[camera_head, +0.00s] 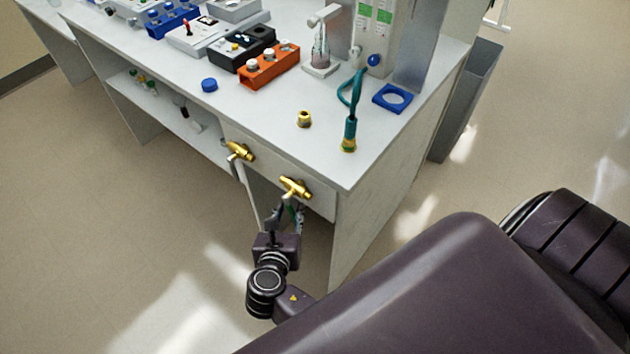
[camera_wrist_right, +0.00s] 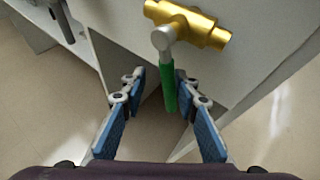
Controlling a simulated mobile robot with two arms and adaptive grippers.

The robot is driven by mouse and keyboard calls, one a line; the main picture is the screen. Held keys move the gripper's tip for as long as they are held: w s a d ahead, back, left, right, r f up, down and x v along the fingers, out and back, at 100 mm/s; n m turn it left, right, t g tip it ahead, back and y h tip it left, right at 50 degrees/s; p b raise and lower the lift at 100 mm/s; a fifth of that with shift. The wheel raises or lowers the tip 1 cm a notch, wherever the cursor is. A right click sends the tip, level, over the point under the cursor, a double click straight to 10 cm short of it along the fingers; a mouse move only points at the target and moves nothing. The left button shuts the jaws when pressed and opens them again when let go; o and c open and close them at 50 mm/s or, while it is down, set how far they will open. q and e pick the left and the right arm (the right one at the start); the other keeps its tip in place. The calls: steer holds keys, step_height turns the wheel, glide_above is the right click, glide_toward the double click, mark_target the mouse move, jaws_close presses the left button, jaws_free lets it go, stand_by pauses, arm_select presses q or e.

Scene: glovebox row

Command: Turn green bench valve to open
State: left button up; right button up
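The green bench valve has a brass body (camera_head: 296,187) on the bench's front panel, and its body also shows in the right wrist view (camera_wrist_right: 205,28). Its green lever (camera_wrist_right: 169,86) hangs down from a silver hub, crosswise to the brass body. My right gripper (camera_head: 284,215) is just below the valve. In the right wrist view its two blue-padded fingers (camera_wrist_right: 160,78) are apart, one on each side of the lever. A gap shows left of the lever; the right fingertip is close to it, and contact is unclear. My left gripper is not in view.
A second brass valve (camera_head: 239,151) with a pale lever sits left on the same panel. The bench top (camera_head: 265,112) holds a brass fitting (camera_head: 304,119), a teal hose (camera_head: 350,132) and an orange rack (camera_head: 268,68). Open floor lies in front.

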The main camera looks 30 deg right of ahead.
arm_select(q)
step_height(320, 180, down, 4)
steer(key=b, duration=0.3)
arm_select(e)
steer(key=v, duration=0.8)
steer(key=s+a+f+m+g+y+p, duration=0.1)
steer(key=s+f+m+y, duration=0.1)
steer(key=f, duration=0.7)
steer(key=s+a+f+m+g+y+p, duration=0.1)
steer(key=s+a+f+m+y, duration=0.1)
steer(key=f, duration=0.8)
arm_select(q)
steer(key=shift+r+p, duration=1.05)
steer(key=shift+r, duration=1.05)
arm_select(e)
steer(key=s+d+f+m+g+y, duration=0.2)
steer(key=s+f+m+g, duration=0.2)
steer(key=s+f, duration=0.6)
steer(key=shift+s+f+m, duration=0.35)
steer(key=shift+f+m, duration=0.95)
steer(key=shift+f, duration=0.6)
steer(key=shift+d, duration=0.15)
steer(key=shift+c, duration=0.5)
